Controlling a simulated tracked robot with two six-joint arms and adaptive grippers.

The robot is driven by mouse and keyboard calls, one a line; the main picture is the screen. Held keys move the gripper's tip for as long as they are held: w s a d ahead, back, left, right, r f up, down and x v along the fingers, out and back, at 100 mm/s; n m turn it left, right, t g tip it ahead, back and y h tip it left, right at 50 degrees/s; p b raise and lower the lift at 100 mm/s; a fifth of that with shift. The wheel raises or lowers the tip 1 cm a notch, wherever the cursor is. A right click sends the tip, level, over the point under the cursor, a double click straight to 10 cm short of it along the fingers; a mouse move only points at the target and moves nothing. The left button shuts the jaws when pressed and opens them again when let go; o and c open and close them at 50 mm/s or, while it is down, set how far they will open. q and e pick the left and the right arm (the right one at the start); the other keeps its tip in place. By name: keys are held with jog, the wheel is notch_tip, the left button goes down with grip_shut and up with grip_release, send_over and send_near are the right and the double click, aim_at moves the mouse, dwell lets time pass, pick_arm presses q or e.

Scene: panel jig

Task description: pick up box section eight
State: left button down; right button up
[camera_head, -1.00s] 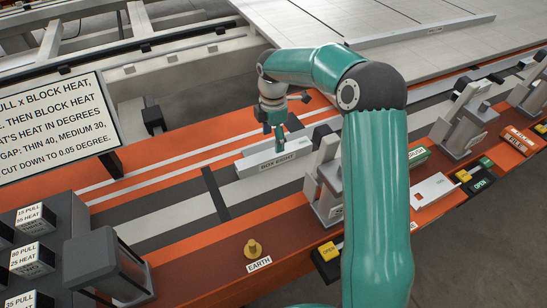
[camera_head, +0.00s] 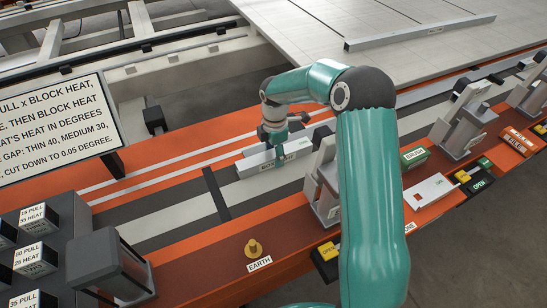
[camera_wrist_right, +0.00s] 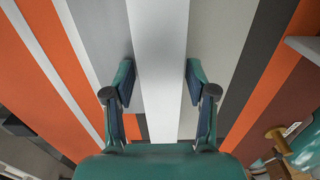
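Box section eight (camera_head: 252,165) is a long pale grey bar lying on the striped bench in the head view, its front label partly covered by a gripper finger. My right gripper (camera_head: 279,148) is down over the bar, near the label. In the right wrist view the bar (camera_wrist_right: 158,55) runs up the middle between the two fingers. My right gripper (camera_wrist_right: 159,88) is open there, one finger on each side, with gaps between the fingers and the bar. My left gripper is not in view.
A clamp-like fixture (camera_head: 325,175) stands just right of the bar. A brass earth stud (camera_head: 254,248) sits at the bench front, with a yellow open button (camera_head: 327,250) beyond it. A text sign (camera_head: 55,125) and labelled blocks (camera_head: 37,220) are at left.

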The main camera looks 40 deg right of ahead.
grip_shut()
jog(key=shift+r, duration=0.1)
jog(key=shift+r, duration=0.1)
